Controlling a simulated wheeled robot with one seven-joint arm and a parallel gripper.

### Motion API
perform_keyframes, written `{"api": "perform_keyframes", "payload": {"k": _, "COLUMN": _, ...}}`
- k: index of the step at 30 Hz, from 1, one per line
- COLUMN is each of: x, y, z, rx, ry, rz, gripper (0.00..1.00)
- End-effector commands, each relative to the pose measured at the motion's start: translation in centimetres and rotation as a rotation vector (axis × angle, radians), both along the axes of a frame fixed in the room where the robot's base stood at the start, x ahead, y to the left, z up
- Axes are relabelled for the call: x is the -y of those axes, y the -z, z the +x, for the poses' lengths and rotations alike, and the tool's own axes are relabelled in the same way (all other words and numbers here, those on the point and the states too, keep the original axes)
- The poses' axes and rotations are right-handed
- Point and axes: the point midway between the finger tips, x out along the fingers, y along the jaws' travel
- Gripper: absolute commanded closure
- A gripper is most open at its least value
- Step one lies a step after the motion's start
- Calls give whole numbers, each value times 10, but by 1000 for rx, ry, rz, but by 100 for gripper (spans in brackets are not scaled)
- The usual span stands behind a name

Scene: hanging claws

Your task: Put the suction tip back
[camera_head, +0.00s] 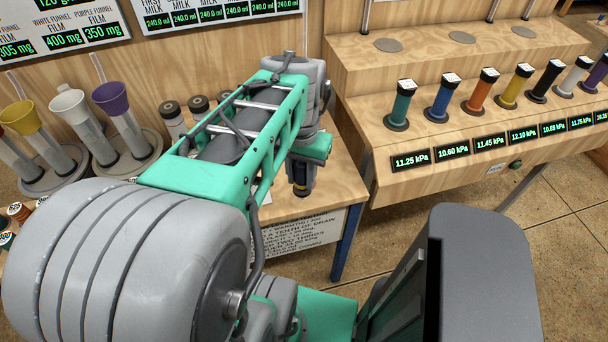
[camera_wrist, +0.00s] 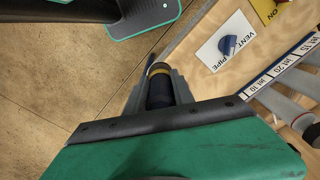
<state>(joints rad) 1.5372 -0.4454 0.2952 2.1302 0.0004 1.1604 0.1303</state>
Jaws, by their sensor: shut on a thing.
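My gripper (camera_wrist: 160,88) is shut on a dark cylinder (camera_wrist: 159,71) with a yellow band near its end, seen in the wrist view. It looks like the suction tip, but no label on it can be read. In the head view my gripper (camera_head: 301,180) hangs over the front right end of the wooden bench, and the cylinder points down from it. My arm hides much of the bench there. Several coloured cylinders, among them a teal one (camera_head: 400,104) and a blue one (camera_head: 444,97), stand upright in a row on the right wooden stand (camera_head: 385,178), above kPa displays.
The wrist view shows a blue knob (camera_wrist: 228,45) on a white "VENT PIPE" plate, with grey tubes at the right. In the head view, yellow, white and purple funnels (camera_head: 112,98) stand at the left. Tiled floor (camera_head: 400,228) lies open between the bench and the right stand.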

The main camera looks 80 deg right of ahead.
Motion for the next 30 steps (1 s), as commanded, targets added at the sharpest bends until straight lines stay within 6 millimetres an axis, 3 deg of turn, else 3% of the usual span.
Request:
{"api": "perform_keyframes", "payload": {"k": 6, "x": 62, "y": 27, "z": 13, "rx": 0, "ry": -3, "rz": 6, "gripper": 100}}
{"api": "perform_keyframes", "payload": {"k": 12, "x": 95, "y": 70, "z": 20, "rx": -1, "ry": -3, "rz": 3, "gripper": 100}}
{"api": "perform_keyframes", "payload": {"k": 17, "x": 109, "y": 87, "z": 22, "rx": 0, "ry": -4, "rz": 2, "gripper": 100}}
{"api": "perform_keyframes", "payload": {"k": 22, "x": 108, "y": 113, "z": 22, "rx": 0, "ry": -3, "rz": 2, "gripper": 100}}
{"api": "perform_keyframes", "payload": {"k": 30, "x": 109, "y": 117, "z": 22, "rx": 0, "ry": -3, "rz": -2, "gripper": 100}}
